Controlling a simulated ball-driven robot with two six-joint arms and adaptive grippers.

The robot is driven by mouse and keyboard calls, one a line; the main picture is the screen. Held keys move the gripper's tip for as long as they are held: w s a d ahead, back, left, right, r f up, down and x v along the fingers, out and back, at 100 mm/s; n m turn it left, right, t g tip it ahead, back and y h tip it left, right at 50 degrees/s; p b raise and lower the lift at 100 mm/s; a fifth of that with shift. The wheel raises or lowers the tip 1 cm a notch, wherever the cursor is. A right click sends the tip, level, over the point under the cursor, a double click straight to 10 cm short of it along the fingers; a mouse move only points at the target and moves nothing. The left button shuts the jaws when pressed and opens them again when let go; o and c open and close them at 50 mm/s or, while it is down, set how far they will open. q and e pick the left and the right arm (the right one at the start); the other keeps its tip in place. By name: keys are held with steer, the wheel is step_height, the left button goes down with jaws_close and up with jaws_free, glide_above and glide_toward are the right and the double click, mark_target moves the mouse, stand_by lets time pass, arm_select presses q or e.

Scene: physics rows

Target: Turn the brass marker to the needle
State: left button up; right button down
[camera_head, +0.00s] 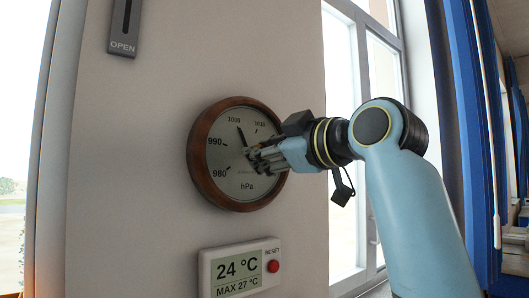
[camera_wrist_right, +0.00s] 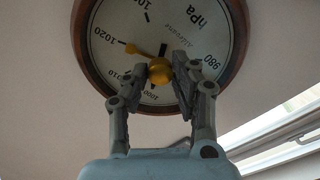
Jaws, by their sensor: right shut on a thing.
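The round barometer (camera_head: 198,165) has a brown wooden rim and a pale dial, and hangs on the wall. It fills the top of the right wrist view upside down (camera_wrist_right: 236,40). Its black needle (camera_head: 241,136) points close to 1000. The brass knob (camera_wrist_right: 159,73) sits at the dial's centre, and the brass marker (camera_wrist_right: 134,49) reaches from it toward 1020, apart from the needle. My right gripper (camera_head: 254,158) is shut on the knob, one finger on each side. My left gripper is not in view.
A thermometer display (camera_head: 238,268) with a red reset button (camera_head: 273,266) is on the wall below the barometer. A grey OPEN plate (camera_head: 124,25) is at upper left. A window (camera_head: 352,90) and blue curtain (camera_head: 462,110) stand to the right, behind my right arm.

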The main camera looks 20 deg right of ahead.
steer(key=n+b, duration=0.1)
steer(key=n, duration=0.5)
steer(key=n+b, duration=0.2)
steer(key=n, duration=0.5)
steer(key=n+b, duration=0.2)
steer(key=n, duration=0.4)
steer(key=shift+f+n, duration=0.3)
steer(key=shift+f, duration=0.05)
steer(key=shift+n, duration=0.3)
steer(key=c, duration=1.5)
jaws_free()
steer(key=o, duration=0.4)
steer(key=shift+r, duration=0.15)
steer(key=shift+o, duration=0.2)
steer(key=shift+s, duration=0.1)
